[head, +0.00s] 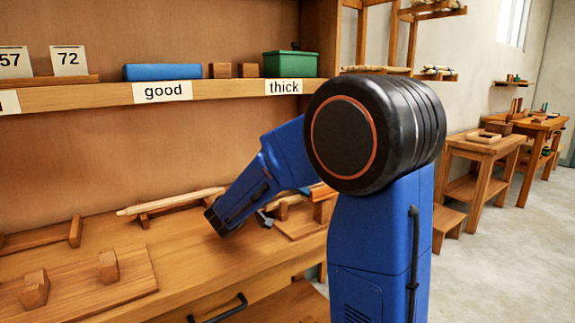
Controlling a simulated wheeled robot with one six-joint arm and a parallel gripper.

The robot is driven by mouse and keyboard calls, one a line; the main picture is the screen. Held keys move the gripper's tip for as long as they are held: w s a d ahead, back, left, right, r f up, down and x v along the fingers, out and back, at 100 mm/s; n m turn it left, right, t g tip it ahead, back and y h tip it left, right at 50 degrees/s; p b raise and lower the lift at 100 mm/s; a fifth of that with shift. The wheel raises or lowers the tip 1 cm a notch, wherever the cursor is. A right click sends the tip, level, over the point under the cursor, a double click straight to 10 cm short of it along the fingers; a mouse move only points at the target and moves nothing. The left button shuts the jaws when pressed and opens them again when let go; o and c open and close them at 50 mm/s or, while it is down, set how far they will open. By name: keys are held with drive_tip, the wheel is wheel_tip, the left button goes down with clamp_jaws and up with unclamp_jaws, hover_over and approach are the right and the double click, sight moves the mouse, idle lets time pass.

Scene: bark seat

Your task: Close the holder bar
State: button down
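On the bench, a small wooden holder (300,226) stands at the right, partly hidden behind my arm. An orange-brown bar-like piece (322,191) shows at its top, but I cannot tell for sure that it is the holder bar or how far it is swung. A small grey part that looks like my gripper (263,218) is beside the holder's left side. Its fingers are mostly hidden by my blue arm, so their opening and any contact cannot be made out.
A pale stick (172,201) rests on wooden supports behind my arm. A board with two upright blocks (85,281) lies front left. The shelf (225,93) above holds a blue block (163,72) and a green box (290,64). A drawer handle (218,311) sticks out below.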

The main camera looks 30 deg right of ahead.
drive_tip(key=shift+s+f, duration=0.2)
drive_tip(key=shift+f, duration=0.1)
idle(0.5)
drive_tip(key=a, duration=0.9)
drive_tip(key=shift+s+a+r, duration=0.2)
drive_tip(key=shift+a+r, duration=0.05)
drive_tip(key=shift+r, duration=0.05)
